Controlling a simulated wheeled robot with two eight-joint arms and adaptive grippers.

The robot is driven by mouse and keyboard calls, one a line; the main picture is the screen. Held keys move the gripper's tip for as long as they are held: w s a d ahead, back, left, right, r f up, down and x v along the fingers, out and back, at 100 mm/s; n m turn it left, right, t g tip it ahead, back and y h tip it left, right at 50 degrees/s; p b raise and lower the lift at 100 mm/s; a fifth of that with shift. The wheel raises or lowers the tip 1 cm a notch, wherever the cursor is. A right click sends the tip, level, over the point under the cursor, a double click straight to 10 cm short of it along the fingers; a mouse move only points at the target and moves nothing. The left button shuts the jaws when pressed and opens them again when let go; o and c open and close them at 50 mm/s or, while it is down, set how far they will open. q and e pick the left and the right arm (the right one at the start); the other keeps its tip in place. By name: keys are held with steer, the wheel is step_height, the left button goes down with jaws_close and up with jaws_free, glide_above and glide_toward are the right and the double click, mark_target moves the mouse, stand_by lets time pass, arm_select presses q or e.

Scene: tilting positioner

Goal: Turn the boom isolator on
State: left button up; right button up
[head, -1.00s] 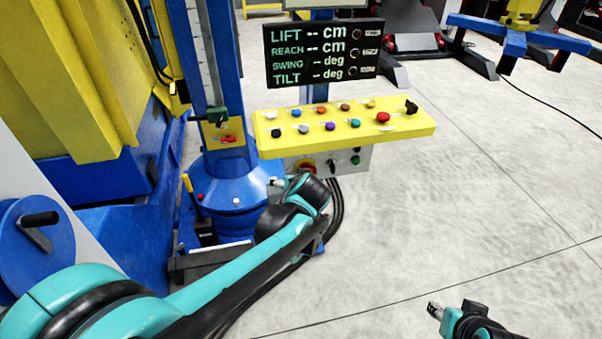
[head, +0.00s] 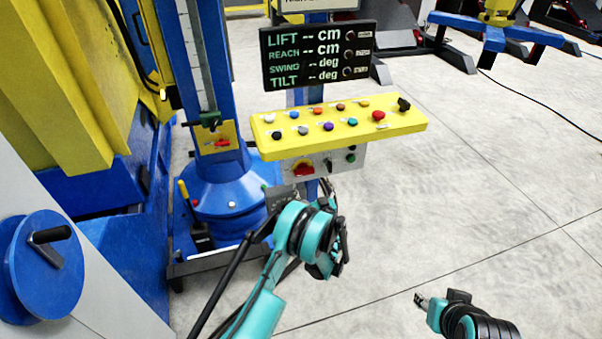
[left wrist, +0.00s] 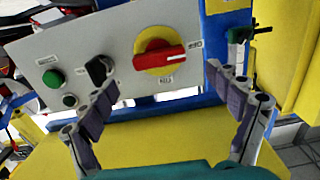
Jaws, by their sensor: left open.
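The isolator is a red rotary handle on a yellow disc (left wrist: 160,58), on the front of a grey box under the yellow console. In the head view this isolator (head: 303,168) shows just above my left gripper (head: 282,197). In the left wrist view, which looks upside down, the handle lies nearly level, its end toward a small label at the right. A second label sits below the disc; neither reads clearly. My left gripper (left wrist: 162,88) is open and empty, its fingers to either side of the isolator and apart from it. My right gripper (head: 422,299) is low at the right, its jaws too small to judge.
A black knob (left wrist: 99,69) and a green button (left wrist: 53,79) sit beside the isolator on the grey box. The yellow console (head: 415,122) with several coloured knobs overhangs the box. A blue column (head: 185,60) stands left.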

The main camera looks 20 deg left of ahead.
mark_target(305, 175)
arm_select(q)
steer(key=shift+w+a+f, duration=0.2)
steer(key=shift+w+f, duration=0.1)
steer(key=shift+w, duration=0.05)
steer(key=b+x, duration=0.2)
steer(key=x, duration=0.3)
steer(key=shift+w+a, duration=0.15)
steer(key=shift+w, duration=0.05)
steer(key=shift+w+a+r, duration=0.1)
steer(key=shift+w+a, duration=0.25)
steer(key=shift+w, duration=0.25)
steer(key=c, duration=1.2)
